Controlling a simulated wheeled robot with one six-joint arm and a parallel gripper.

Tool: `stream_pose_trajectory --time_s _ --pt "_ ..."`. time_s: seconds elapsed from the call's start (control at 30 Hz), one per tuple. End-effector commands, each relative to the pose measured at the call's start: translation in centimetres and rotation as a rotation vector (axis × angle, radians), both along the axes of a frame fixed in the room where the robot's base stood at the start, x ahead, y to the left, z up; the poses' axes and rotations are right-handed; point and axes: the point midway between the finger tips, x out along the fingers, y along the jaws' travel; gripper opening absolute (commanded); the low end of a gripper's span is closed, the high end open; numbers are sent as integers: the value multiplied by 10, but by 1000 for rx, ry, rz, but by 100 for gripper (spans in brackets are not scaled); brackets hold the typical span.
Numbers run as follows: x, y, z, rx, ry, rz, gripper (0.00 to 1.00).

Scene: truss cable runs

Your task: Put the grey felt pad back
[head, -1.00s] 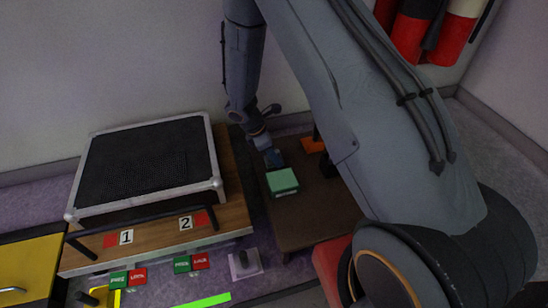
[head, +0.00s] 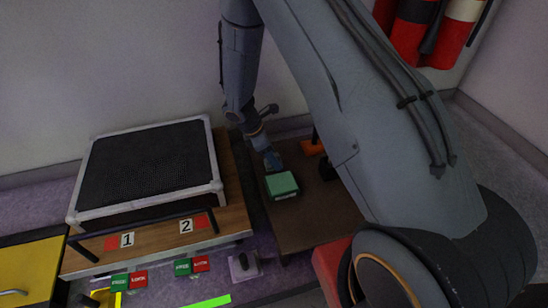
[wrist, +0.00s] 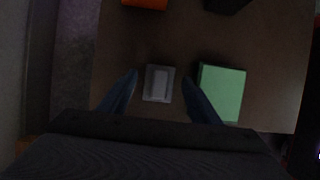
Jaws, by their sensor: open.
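A small light-grey rectangular piece, likely the grey felt pad (wrist: 159,88), lies on the brown board between my fingers in the wrist view. Its material is too dark to tell. My gripper (wrist: 160,75) is open, with one blue finger on each side of the piece and gaps between. I cannot tell its height above the board. In the head view my gripper (head: 272,160) is over the far left part of the brown board (head: 300,225); the grey piece cannot be made out there.
A green block (wrist: 222,92) sits close beside my right finger; it also shows in the head view (head: 282,185). An orange item (wrist: 146,3) and a black item (wrist: 228,4) lie farther off. A black mesh-topped frame (head: 150,165) stands left.

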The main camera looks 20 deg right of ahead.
Motion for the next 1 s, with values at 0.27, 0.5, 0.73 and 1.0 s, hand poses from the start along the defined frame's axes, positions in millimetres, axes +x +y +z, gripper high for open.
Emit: stream_pose_trajectory --time_s 0.27,0.5,0.73,1.0 --pt "-1 22 56 0 -2 0 57" --pt "0 36 88 0 -1 -1 57" --pt "-3 47 108 8 -13 -18 57" --pt "-45 103 200 89 -107 -208 57"
